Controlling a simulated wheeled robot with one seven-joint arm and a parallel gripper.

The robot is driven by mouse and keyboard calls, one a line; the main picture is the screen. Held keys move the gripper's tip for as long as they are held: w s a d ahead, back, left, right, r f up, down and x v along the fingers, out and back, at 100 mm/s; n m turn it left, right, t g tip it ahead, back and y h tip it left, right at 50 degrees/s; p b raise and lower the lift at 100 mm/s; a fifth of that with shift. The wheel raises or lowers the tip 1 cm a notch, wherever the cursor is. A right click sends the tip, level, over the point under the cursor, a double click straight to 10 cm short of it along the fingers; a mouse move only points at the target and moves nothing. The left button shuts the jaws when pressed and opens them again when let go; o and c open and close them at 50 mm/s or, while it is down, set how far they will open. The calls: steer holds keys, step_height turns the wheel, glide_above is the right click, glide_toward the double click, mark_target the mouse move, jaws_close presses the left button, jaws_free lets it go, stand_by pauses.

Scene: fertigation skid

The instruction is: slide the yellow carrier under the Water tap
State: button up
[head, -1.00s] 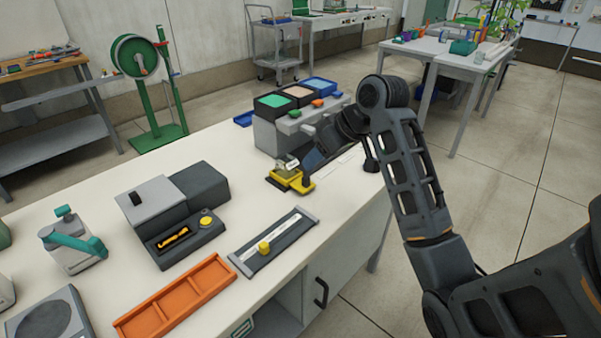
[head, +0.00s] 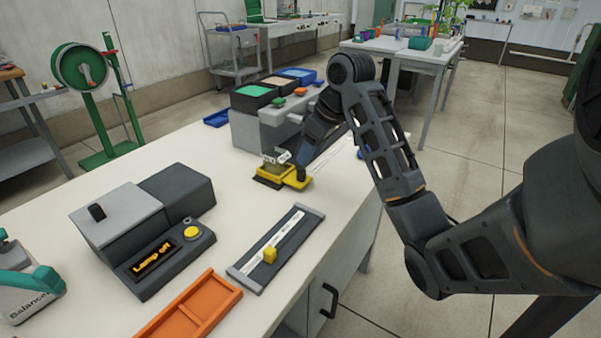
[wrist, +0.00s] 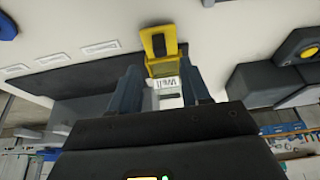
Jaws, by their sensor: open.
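The yellow carrier (head: 269,182) sits on the white bench in front of a grey dispensing station (head: 262,132), near its left end. In the wrist view the carrier (wrist: 153,36) has a yellow plate with a dark part, and an olive part with a white label. My gripper (head: 301,165) is low at the carrier, its tips partly hidden in the head view. In the wrist view my gripper (wrist: 163,75) is open, one finger each side of the carrier's near part. Contact cannot be told. The station has green, beige and blue-topped bins and small coloured taps (head: 300,91). No Water label is readable.
A grey device (head: 118,213) reading "Lamp off" stands left on the bench. A slide rail with a yellow knob (head: 270,256) and an orange tray (head: 190,309) lie nearer. White label strips (wrist: 101,47) lie beside the carrier. The bench between carrier and grey device is clear.

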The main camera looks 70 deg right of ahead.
mark_target(302, 170)
steer(key=x, duration=0.6)
steer(key=shift+r, duration=0.1)
jaws_close()
stand_by(0.3)
